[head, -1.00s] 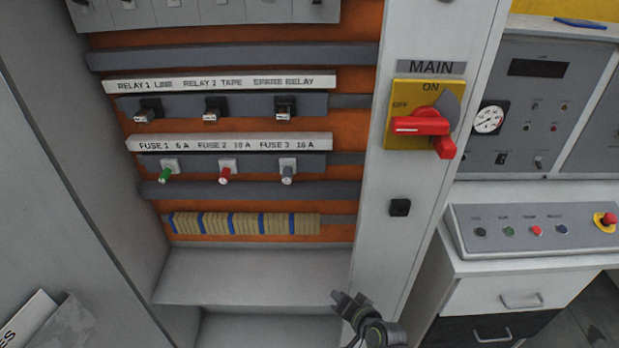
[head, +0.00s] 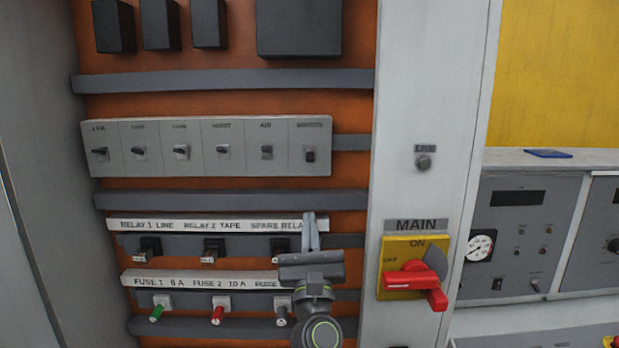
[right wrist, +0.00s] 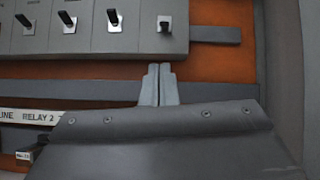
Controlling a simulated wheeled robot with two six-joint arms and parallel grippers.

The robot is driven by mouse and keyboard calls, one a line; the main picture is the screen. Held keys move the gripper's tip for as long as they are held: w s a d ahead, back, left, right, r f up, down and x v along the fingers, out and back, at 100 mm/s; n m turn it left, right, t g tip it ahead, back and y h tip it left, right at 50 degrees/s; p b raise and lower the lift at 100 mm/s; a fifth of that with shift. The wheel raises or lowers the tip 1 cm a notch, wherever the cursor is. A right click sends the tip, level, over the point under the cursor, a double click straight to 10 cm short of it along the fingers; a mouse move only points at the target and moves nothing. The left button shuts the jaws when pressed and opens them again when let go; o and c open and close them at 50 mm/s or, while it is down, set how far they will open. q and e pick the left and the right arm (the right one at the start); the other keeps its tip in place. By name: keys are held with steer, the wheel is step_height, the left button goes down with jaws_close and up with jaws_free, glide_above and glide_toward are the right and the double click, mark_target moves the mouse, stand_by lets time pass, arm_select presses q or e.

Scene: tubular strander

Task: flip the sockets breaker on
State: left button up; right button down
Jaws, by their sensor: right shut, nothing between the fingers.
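The sockets breaker (head: 310,155) is the rightmost switch on the grey breaker strip (head: 205,165); its label is blurred but is the longest one. Its dark lever sits lower than the levers beside it. In the right wrist view the same breaker (right wrist: 164,23) is at the top, just right of the fingertips' line. My right gripper (head: 310,222) points up in front of the relay row, below the breaker and apart from it. Its fingers (right wrist: 158,72) are together and empty. My left gripper is out of view.
Several other breakers (head: 181,152) stand close to the left on the same strip. Below are relays (head: 150,247) and fuses (head: 218,308). The red MAIN handle (head: 412,280) is on the cabinet post to the right. A grey duct (head: 230,200) runs below the strip.

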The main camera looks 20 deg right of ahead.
mark_target(310, 157)
steer(key=shift+w+d+r+m+h, duration=0.1)
steer(key=shift+r+m+h, duration=0.3)
steer(key=shift+r+m, duration=0.45)
steer(key=shift+f, duration=0.2)
steer(key=p+x, duration=0.3)
steer(key=x, duration=0.7)
steer(key=shift+f, duration=0.15)
